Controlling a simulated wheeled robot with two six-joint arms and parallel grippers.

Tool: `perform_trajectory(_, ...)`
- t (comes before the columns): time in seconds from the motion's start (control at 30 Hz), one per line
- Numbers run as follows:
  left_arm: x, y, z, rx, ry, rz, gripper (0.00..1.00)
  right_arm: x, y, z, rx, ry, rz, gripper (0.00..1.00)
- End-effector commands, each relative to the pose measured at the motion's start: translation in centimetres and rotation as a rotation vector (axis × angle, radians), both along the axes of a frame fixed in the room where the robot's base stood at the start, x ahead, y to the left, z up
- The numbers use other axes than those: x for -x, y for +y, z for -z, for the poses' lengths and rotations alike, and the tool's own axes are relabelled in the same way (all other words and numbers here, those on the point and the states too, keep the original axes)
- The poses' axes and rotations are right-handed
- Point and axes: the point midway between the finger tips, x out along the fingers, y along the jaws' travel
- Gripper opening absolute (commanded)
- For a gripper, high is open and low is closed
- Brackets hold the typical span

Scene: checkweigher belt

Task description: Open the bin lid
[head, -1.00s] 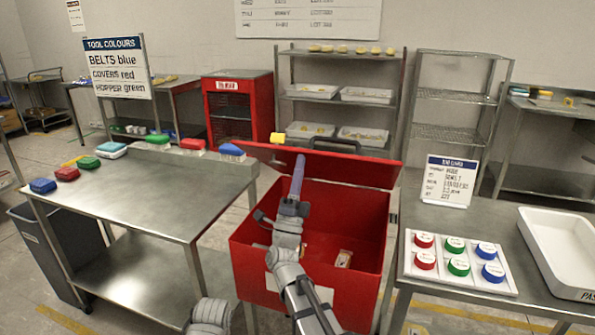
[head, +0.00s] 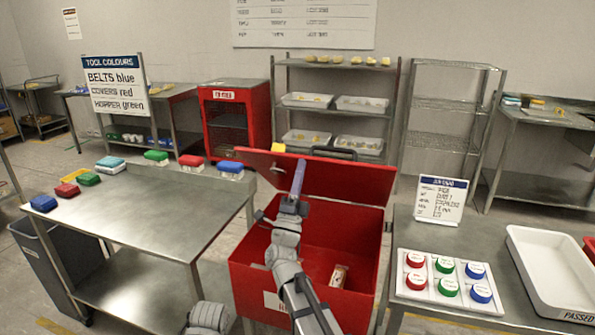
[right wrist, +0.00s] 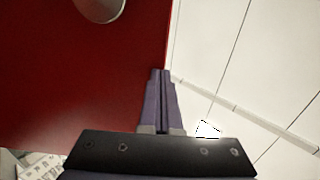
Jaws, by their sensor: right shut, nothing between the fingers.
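The red bin (head: 257,278) stands between two steel tables, and its inside shows from above. Its red lid (head: 352,182) is raised and tilted at the back, inner face towards me. The black handle (head: 333,152) shows at the lid's top edge. My right gripper (head: 299,165) is shut and empty, its purple fingers pointing up in front of the lid's inner face. In the right wrist view the closed fingertips (right wrist: 160,72) are at the edge of a red surface; whether they touch it I cannot tell. My left gripper is out of view.
A small item (head: 338,276) lies inside the bin. The left table (head: 150,215) carries coloured boxes along its far and left sides. The right table holds a board of coloured discs (head: 412,293), a sign (head: 440,199) and a white tray (head: 552,270).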

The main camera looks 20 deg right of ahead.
Motion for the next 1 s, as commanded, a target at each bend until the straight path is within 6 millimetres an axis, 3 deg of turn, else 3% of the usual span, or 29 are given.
perform_trajectory(0.03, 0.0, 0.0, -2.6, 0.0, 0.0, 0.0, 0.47, -0.7, -0.4, -2.2, -0.014, 0.019, 0.001, 0.0)
perform_trajectory(0.4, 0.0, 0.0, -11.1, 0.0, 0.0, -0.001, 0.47, -5.6, -3.7, -7.5, -0.117, 0.172, 0.002, 0.0)
perform_trajectory(0.8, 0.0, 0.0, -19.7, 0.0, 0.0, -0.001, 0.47, -11.9, -7.9, -12.1, -0.234, 0.345, 0.002, 0.0)
perform_trajectory(1.0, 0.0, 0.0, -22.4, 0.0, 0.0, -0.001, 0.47, -15.3, -10.1, -13.3, -0.275, 0.407, 0.0, 0.0)
